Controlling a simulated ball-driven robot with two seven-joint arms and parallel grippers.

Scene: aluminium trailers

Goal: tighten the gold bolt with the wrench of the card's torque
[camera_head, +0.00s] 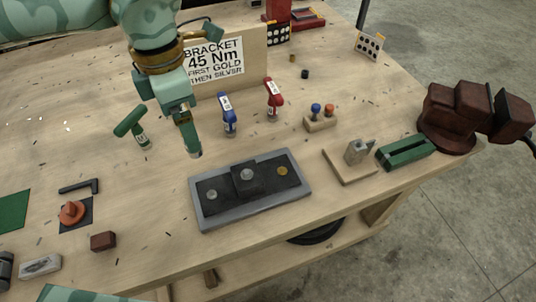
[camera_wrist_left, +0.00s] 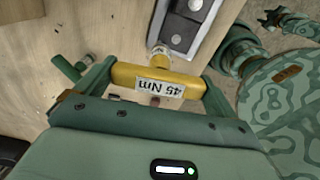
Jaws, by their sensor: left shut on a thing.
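The gold bolt (camera_head: 282,170) sits at the right end of a dark plate in a grey tray (camera_head: 252,205). A silver bolt (camera_head: 211,195) is at the left end, and another silver-looking bolt (camera_head: 246,174) sits on the raised middle block. The card (camera_head: 214,62) reads BRACKET 45 Nm, FIRST GOLD THEN SILVER. My left gripper (camera_head: 188,140) is left of and behind the tray. In the left wrist view it is shut on a yellow wrench (camera_wrist_left: 125,75) labelled 45 Nm. In the head view the yellow handle is hidden.
A green wrench (camera_head: 130,122), a blue wrench (camera_head: 228,115) and a red wrench (camera_head: 273,98) stand behind the tray. A wooden block with knobs (camera_head: 320,123), a wooden stand (camera_head: 350,165), a green box (camera_head: 405,151) and a dark red vise (camera_head: 455,115) are to the right.

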